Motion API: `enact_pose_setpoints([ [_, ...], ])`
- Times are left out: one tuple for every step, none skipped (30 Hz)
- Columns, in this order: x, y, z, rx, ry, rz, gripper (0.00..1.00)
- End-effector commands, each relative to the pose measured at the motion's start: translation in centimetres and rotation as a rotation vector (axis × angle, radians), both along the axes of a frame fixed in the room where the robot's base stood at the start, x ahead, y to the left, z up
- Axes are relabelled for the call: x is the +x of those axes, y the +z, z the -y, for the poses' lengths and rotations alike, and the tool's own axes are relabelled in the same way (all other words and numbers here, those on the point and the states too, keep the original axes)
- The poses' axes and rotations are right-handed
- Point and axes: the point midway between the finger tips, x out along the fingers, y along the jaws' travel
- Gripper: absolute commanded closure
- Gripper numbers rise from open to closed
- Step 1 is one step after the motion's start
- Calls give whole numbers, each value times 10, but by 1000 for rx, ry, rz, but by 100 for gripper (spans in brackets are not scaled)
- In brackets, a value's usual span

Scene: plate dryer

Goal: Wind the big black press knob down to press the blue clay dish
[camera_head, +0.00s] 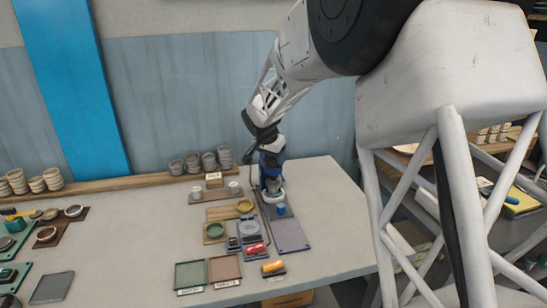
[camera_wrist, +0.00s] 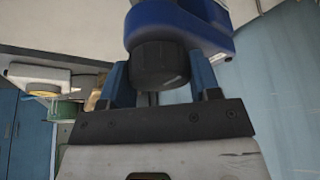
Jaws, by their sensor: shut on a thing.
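The big black press knob (camera_wrist: 160,65) sits between the two blue fingers of my gripper (camera_wrist: 160,78) in the wrist view. My gripper is shut on the knob, one finger on each side. The knob is below the blue press head (camera_wrist: 195,28) in that picture. In the head view, the blue press (camera_head: 270,172) stands near the back of the table, with my gripper (camera_head: 267,148) at its top and covering the knob. A small grey piece (camera_head: 275,187) shows low in the press. I cannot make out the blue clay dish under the press.
Green and yellow dishes (camera_head: 215,230), red and orange items (camera_head: 273,268) and two trays (camera_head: 191,275) lie left and front. Stacked cups (camera_head: 208,161) line the back.

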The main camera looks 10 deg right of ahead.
Motion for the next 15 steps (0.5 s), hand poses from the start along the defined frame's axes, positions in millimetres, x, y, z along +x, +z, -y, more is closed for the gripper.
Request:
enact_pose_setpoints([
  [0,0,-1,0,-26,-1,67],
  [0,0,0,0,-42,-2,67],
  [0,-1,0,-1,-61,-1,67],
  [0,-1,0,-1,-74,-1,67],
  [0,-1,0,0,-88,-2,67],
  [0,-1,0,-1,-103,-2,67],
  [0,-1,0,0,-113,-1,67],
  [0,-1,0,0,-121,-1,67],
  [0,-1,0,0,-130,-2,67],
  [0,-1,0,1,-138,-1,67],
  [0,-1,0,0,-142,-1,67],
  [0,-1,0,0,-147,-1,67],
  [0,-1,0,0,-150,-1,67],
  [0,-1,0,0,-152,-1,67],
  [0,-1,0,0,-154,-1,67],
])
